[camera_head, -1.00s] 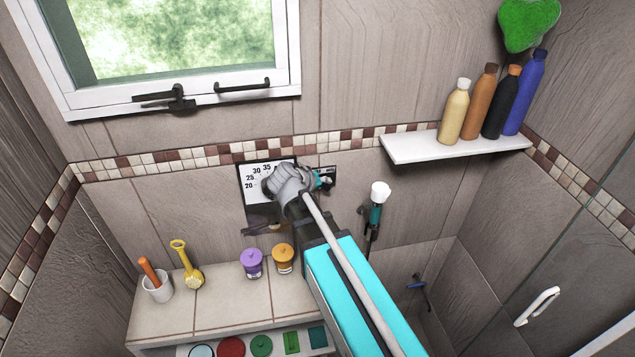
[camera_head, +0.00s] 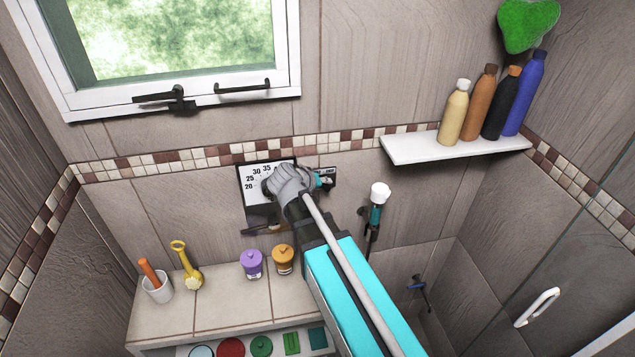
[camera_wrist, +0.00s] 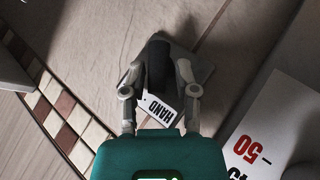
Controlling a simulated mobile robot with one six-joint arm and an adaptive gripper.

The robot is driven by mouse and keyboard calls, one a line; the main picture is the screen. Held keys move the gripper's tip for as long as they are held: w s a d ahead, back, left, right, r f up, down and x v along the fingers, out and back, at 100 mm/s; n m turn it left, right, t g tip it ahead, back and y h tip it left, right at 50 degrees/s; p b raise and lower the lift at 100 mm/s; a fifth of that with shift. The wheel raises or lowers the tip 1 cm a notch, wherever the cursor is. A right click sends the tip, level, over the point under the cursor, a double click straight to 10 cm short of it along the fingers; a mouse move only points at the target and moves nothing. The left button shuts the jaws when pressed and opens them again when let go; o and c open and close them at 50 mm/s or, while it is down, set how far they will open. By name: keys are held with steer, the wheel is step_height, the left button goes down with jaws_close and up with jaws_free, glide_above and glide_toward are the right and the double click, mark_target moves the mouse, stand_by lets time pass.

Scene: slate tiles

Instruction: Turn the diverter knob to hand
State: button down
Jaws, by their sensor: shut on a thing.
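The dark diverter knob (camera_wrist: 157,58) is between my gripper's fingers (camera_wrist: 159,76) in the wrist view. The fingers are closed on its two sides. A white label (camera_wrist: 160,110) reading "HAND" shows between the fingers, just below the knob. In the head view my gripper (camera_head: 290,182) is at the wall, in front of the white temperature scale (camera_head: 256,180). It hides the knob there. The scale also shows in the wrist view (camera_wrist: 262,135), with "50" in red.
A hand shower (camera_head: 377,205) hangs to the right of my gripper. A shelf (camera_head: 455,148) with several bottles is at upper right. A purple jar (camera_head: 251,264) and an orange jar (camera_head: 284,259) stand on the tiled ledge (camera_head: 225,300) below.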

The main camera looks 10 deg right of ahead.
steer(key=shift+d+r, duration=0.15)
steer(key=shift+d, duration=0.2)
steer(key=c, duration=0.7)
jaws_free()
steer(key=shift+o, duration=0.6)
steer(key=shift+d, duration=0.2)
steer(key=shift+a, duration=0.1)
steer(key=shift+d, duration=0.2)
steer(key=shift+s+a+r, duration=0.15)
steer(key=shift+a, duration=0.25)
steer(key=p+v, duration=0.9)
steer(key=v, duration=0.6)
steer(key=shift+a, duration=0.35)
